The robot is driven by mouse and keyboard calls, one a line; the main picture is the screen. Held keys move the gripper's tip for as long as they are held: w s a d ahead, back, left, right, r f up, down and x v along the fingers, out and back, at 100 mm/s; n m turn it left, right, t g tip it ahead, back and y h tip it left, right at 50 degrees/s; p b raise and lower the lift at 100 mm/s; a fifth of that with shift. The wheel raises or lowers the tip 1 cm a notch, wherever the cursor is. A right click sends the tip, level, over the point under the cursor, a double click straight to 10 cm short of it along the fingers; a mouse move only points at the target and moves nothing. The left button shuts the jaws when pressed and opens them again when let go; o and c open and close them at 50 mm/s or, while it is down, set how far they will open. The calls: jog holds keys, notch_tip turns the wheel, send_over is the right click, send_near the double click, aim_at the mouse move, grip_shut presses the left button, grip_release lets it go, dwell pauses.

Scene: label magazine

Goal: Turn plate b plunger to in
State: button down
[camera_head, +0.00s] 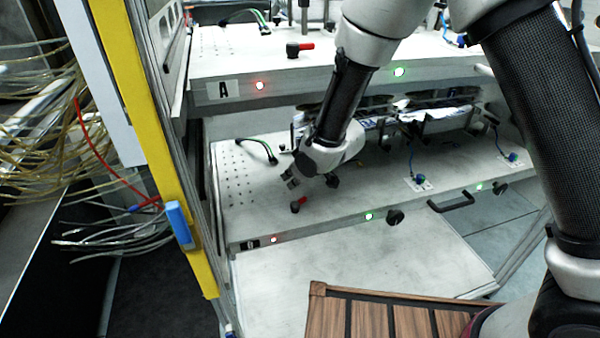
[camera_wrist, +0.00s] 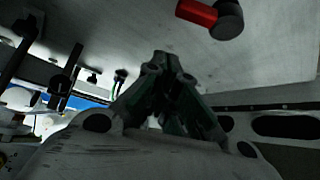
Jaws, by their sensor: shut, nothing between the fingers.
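The upper plate (camera_head: 215,65) carries a label A and a plunger (camera_head: 293,50) with a red handle pointing right. The lower plate (camera_head: 250,215) has a dark label (camera_head: 251,243) that I cannot read; I take it as plate b. Its plunger (camera_head: 298,206) is a small black knob with a red handle near the front left. My gripper (camera_head: 290,180) is shut and empty just above and behind this plunger. In the wrist view, my gripper (camera_wrist: 165,62) has its fingertips together, apart from a black knob with a red handle (camera_wrist: 200,13) at the upper right.
A green-black cable (camera_head: 257,148) stands behind my gripper on the lower plate. Metal hardware (camera_head: 430,115) fills the back. A black knob (camera_head: 395,217) and handle (camera_head: 452,203) stick out in front. A yellow post (camera_head: 150,130) borders the left. A wooden crate (camera_head: 317,288) sits below.

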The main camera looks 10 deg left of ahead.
aim_at(299, 203)
jog(key=shift+x, duration=1.05)
jog(key=shift+s+d+r, duration=0.1)
jog(key=shift+s+d, duration=0.5)
jog(key=shift+d, duration=0.3)
jog(key=shift+s+d+r, duration=0.1)
jog(key=shift+s+d, duration=0.55)
jog(key=shift+d, duration=0.25)
jog(key=shift+w, duration=0.1)
